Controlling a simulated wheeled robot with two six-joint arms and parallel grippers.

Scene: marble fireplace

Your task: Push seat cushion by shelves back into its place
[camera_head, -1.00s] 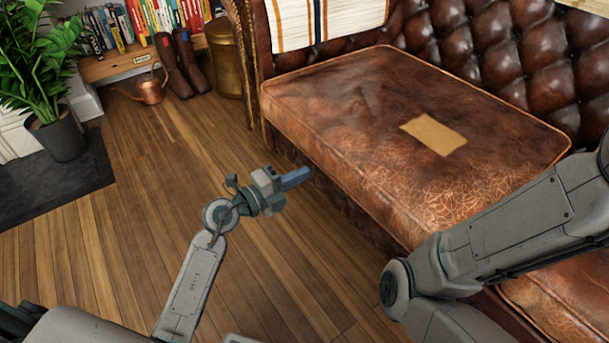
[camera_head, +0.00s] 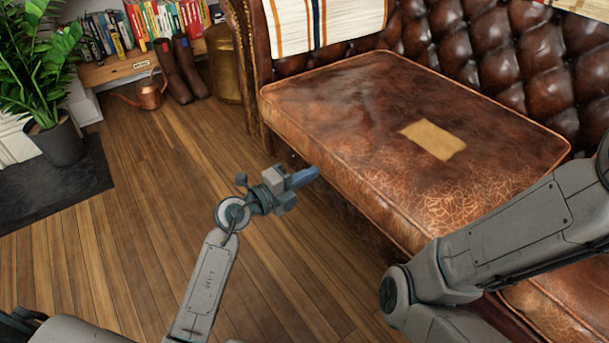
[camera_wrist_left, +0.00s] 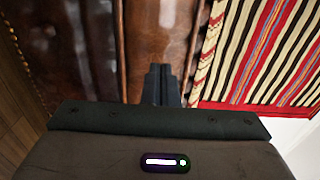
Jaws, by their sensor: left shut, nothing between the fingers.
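The seat cushion (camera_head: 350,110) is brown cracked leather with a tan patch (camera_head: 433,140) on top. It lies on the sofa nearest the shelves, and its front edge faces my left gripper. My left gripper (camera_head: 304,178) is shut and empty, with blue fingertips pointing at the cushion's front side. In the head view the tips overlap or nearly meet the sofa's front; I cannot tell whether they touch. In the left wrist view the dark fingers (camera_wrist_left: 161,84) show in front of brown leather (camera_wrist_left: 158,30). My right gripper is out of view; only my right arm shows.
The tufted backrest (camera_head: 480,50) rises behind the cushion, with a striped throw (camera_head: 325,20) at the left. The wooden floor (camera_head: 120,230) is clear.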

